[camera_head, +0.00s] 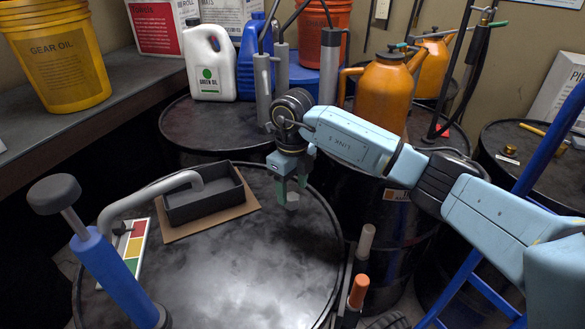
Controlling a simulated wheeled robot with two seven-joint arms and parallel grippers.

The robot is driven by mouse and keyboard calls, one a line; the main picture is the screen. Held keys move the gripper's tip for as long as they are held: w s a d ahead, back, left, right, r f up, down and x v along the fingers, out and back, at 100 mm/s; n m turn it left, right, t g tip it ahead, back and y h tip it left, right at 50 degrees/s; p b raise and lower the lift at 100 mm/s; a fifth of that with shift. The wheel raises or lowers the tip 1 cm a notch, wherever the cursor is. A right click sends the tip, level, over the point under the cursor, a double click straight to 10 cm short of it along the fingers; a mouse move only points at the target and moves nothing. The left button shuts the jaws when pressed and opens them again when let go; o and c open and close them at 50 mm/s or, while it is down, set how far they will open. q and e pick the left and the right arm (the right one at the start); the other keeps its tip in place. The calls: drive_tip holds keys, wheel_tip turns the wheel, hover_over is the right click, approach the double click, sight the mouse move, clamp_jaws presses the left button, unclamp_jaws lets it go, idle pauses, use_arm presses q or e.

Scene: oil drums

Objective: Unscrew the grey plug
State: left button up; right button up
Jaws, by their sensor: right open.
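My right gripper (291,190) comes in from the right and points down over the near drum's right rear rim. Its green fingers are open. A small light grey piece, apparently the grey plug (292,202), shows at the fingertips, low between them. I cannot tell whether the fingers touch it. The black drum (230,275) under it has a smudged, shiny top. My left gripper does not show.
On the near drum are a black tray (203,208) on cardboard and a blue pump (115,275) with a grey spout. Behind stand a white jug (209,65), grey pump tubes (263,90) and an orange oil can (383,93). A blue hand truck (540,140) stands right. The drum's front middle is clear.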

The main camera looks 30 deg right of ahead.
sight(293, 196)
wheel_tip(293, 196, down, 4)
drive_tip(key=shift+r, duration=0.15)
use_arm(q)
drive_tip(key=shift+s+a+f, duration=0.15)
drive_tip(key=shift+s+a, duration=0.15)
use_arm(e)
drive_tip(key=shift+f, duration=0.4)
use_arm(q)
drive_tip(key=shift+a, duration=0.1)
use_arm(e)
drive_tip(key=c, duration=1.1)
drive_tip(key=shift+o, duration=0.2)
drive_tip(key=n+b, duration=0.1)
drive_tip(key=n, duration=0.2)
drive_tip(key=shift+b, duration=0.35)
drive_tip(key=shift+n+b, duration=0.45)
drive_tip(key=shift+n, duration=0.75)
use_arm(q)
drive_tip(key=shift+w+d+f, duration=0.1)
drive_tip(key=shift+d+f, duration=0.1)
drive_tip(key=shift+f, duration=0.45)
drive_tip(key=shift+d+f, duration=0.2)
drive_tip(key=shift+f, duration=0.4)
use_arm(e)
drive_tip(key=shift+n, duration=0.4)
